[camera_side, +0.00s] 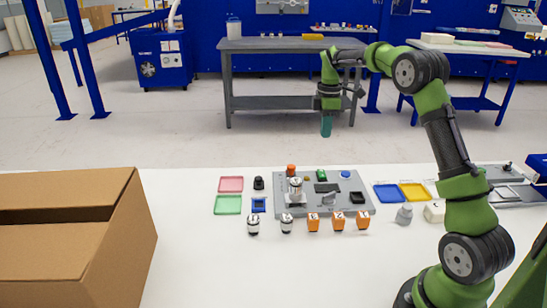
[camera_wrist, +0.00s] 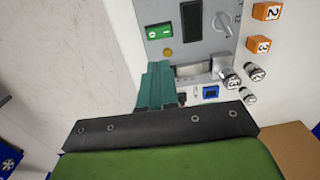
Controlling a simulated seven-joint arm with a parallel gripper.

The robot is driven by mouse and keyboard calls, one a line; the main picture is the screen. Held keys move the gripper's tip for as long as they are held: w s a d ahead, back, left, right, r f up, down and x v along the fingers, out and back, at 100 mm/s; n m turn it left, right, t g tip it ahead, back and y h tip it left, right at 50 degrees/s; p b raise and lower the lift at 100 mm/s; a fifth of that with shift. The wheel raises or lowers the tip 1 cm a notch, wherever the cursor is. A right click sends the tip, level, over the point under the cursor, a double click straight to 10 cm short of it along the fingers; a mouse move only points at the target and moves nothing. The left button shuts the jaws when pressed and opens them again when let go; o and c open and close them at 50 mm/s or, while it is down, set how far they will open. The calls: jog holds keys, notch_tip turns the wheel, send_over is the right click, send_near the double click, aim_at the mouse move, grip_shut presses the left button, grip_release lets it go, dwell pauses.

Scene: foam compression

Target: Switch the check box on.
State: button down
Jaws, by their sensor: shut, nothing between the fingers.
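A grey box with controls on its top (camera_side: 365,209), which looks like the check box, lies on the white table; it also shows in the wrist view (camera_wrist: 205,50). A green rocker switch with white marks (camera_wrist: 158,31) sits near its edge, and shows small at the back in the side view (camera_side: 321,176). I cannot tell the switch's position. A dark display (camera_wrist: 191,22) and a grey rotary knob (camera_wrist: 222,22) are beside it. My gripper (camera_side: 326,131) is shut and empty, pointing down, high above and behind the box. Its teal fingers (camera_wrist: 158,80) hide part of the wrist view.
Orange numbered cubes (camera_side: 338,221) and numbered cylinders (camera_side: 286,223) stand in front of the box. Pink (camera_side: 231,184) and green (camera_side: 228,204) trays lie left, blue (camera_side: 389,193) and yellow (camera_side: 414,192) trays right. A cardboard box (camera_side: 130,225) fills the left.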

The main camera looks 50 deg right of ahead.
aim_at(323, 175)
jog(key=shift+r, duration=0.5)
jog(key=shift+s, duration=0.1)
jog(key=shift+s+a, duration=0.3)
jog(key=shift+s, duration=0.2)
jog(key=shift+f, duration=0.1)
notch_tip(323, 175, down, 14)
dwell(0.4)
